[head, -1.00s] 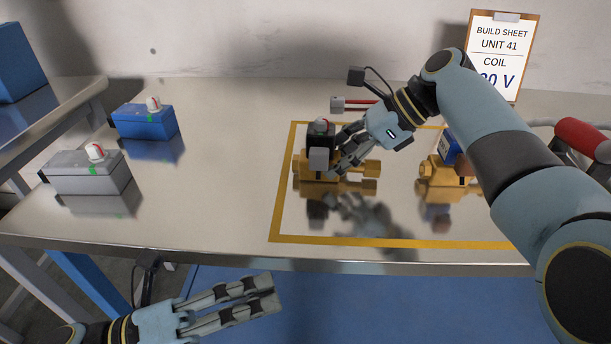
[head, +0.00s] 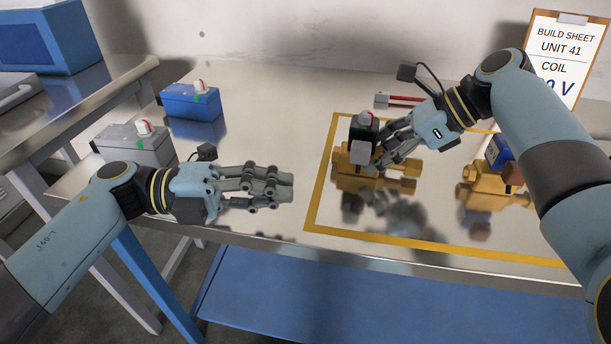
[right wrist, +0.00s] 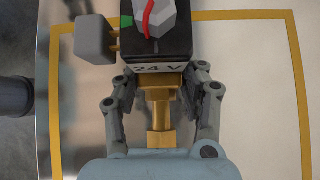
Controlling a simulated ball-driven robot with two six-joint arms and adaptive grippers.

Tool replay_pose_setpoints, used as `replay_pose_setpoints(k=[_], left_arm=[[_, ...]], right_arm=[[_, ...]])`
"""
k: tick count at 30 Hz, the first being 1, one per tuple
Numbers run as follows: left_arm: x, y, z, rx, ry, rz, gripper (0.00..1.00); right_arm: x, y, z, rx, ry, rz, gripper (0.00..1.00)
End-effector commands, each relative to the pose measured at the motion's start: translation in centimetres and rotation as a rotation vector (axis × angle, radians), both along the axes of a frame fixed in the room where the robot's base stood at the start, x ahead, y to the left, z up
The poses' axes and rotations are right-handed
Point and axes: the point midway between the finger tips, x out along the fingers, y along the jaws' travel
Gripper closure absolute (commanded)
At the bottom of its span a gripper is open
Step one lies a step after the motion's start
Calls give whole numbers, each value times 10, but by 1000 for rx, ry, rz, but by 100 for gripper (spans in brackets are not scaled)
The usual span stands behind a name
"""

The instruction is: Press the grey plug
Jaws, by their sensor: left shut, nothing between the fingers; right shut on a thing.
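The grey plug (head: 361,151) is a small grey block on the near side of a black coil (head: 364,128) with a red-and-white knob. The coil sits on a brass valve (head: 348,178). In the right wrist view the plug (right wrist: 97,40) stands at the left of the coil (right wrist: 157,50), marked 24 V, with a gap showing between them. My right gripper (head: 376,166) is shut on the brass valve from the right; its fingertips are partly hidden under the coil in the right wrist view (right wrist: 161,88). My left gripper (head: 286,187) is shut and empty, left of the plug.
A second brass valve (head: 490,195) with a blue coil (head: 498,152) stands at the right within the yellow outline (head: 318,200). A blue box (head: 190,102) and a grey box (head: 135,150) stand at the left. The table between left gripper and valve is clear.

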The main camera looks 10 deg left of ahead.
Motion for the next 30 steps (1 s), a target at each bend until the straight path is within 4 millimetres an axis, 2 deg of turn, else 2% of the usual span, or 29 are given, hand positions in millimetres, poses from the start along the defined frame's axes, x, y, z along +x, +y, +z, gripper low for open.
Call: replay_pose_setpoints(k=[13, 15, 21, 30], left_arm=[[19, -89, 2, -6, -1, 0, 100], [33, -88, 2, 0, -3, 1, 100], [54, -88, 1, -1, -1, 1, 100], [59, -88, 1, -1, -1, 1, 100]], right_arm=[[1, 0, 1, 2, -3, 0, 100], [1, 0, 1, 2, -3, 0, 100], [1, 0, 1, 2, -3, 0, 100], [1, 0, 1, 2, -3, 0, 100]])
